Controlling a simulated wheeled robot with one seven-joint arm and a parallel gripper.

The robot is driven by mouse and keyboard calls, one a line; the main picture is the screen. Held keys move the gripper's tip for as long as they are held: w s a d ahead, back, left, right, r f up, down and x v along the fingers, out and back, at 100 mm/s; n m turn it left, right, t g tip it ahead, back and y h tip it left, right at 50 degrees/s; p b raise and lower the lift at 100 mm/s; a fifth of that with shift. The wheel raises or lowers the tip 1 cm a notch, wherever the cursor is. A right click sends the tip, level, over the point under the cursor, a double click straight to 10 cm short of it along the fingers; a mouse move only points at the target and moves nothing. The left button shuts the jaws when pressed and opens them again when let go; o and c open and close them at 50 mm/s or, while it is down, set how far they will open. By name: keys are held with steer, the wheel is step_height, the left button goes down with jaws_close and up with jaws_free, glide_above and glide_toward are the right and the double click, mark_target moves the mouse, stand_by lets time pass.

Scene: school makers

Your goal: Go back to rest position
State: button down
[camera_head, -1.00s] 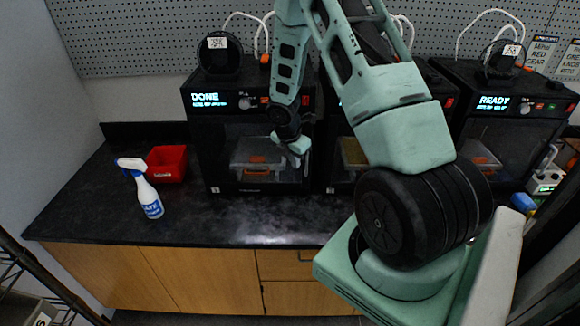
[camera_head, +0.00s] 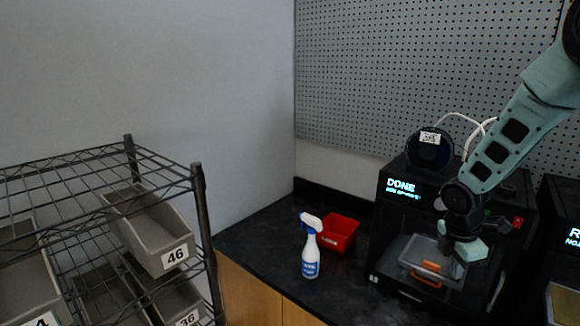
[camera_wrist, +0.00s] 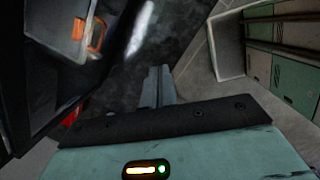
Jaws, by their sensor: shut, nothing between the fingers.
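My gripper (camera_head: 458,266) hangs in front of the left 3D printer (camera_head: 388,226), whose screen reads DONE, in the head view. Its fingers are hard to make out there. In the wrist view the gripper fingers (camera_wrist: 158,84) are together with nothing held between them. My arm reaches down to it from the upper right of the head view.
A white spray bottle (camera_head: 311,262) and a red bin (camera_head: 338,234) stand on the black counter (camera_head: 262,240), left of the printer. A wire shelf (camera_head: 199,200) with grey numbered bins, one marked 46 (camera_head: 176,256), stands at the left. Another printer (camera_head: 562,215) stands at the right edge.

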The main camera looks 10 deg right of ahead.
steer(key=s+a+r+m+y+b, duration=0.1)
steer(key=s+a+m+b, duration=0.1)
steer(key=a, duration=1.1)
steer(key=s+a+m+y+b, duration=0.2)
steer(key=s+a+m+b, duration=0.4)
steer(key=s+a, duration=1.3)
steer(key=shift+s+a+r+m, duration=0.25)
steer(key=shift+s+r+m, duration=0.15)
steer(key=shift+s, duration=0.5)
